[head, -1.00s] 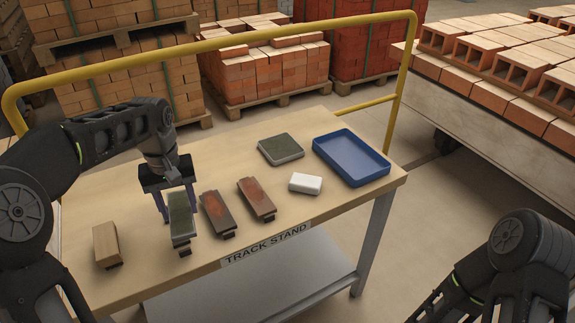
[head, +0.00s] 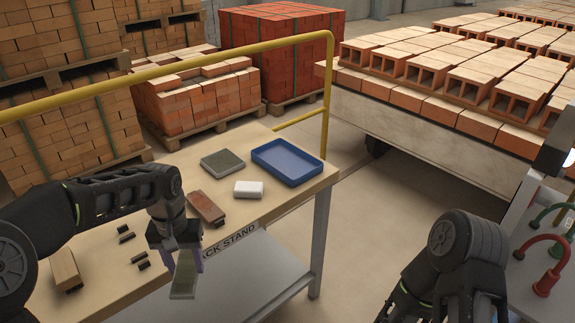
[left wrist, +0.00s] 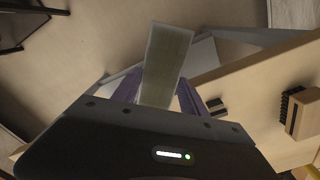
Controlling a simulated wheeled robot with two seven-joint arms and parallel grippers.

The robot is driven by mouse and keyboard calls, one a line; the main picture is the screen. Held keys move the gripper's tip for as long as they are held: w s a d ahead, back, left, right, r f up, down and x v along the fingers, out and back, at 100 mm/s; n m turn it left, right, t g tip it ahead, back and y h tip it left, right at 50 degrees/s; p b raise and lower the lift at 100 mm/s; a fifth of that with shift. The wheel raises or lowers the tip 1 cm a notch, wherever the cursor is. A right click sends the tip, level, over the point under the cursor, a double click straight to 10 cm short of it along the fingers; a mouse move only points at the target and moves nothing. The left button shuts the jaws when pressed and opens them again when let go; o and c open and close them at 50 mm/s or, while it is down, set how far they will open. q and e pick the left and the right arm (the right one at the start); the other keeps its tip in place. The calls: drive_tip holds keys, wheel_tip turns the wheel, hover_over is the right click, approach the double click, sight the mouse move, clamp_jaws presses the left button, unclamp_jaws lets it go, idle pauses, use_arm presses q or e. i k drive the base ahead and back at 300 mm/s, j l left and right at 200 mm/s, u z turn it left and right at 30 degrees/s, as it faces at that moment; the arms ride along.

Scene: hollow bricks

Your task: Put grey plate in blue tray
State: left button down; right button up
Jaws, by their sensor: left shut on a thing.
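A flat grey-green plate (head: 183,275) is held in my left gripper (head: 181,256), off the table and in front of its front edge in the head view. In the left wrist view the plate (left wrist: 167,55) stands out between the two purple fingers. The blue tray (head: 288,162) lies on the table's far right part and looks empty. My left gripper is to the left of the tray and nearer to me. My right arm shows at the lower right, but its gripper does not show clearly.
Between gripper and tray are a red-brown brick (head: 206,207) and a white block (head: 249,189). A square grey-green pad (head: 222,162) lies left of the tray. A wooden block (head: 65,268) and small black supports (head: 140,260) are at left. A yellow rail (head: 327,90) borders the table.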

sight(286, 164)
drive_tip(key=z, duration=1.6)
drive_tip(key=i+j, duration=0.2)
drive_tip(key=j, duration=0.15)
drive_tip(key=i+j, duration=0.2)
drive_tip(key=j, duration=0.15)
drive_tip(key=i+j, duration=0.2)
drive_tip(key=j, duration=0.15)
drive_tip(key=i+j, duration=0.15)
drive_tip(key=j, duration=0.15)
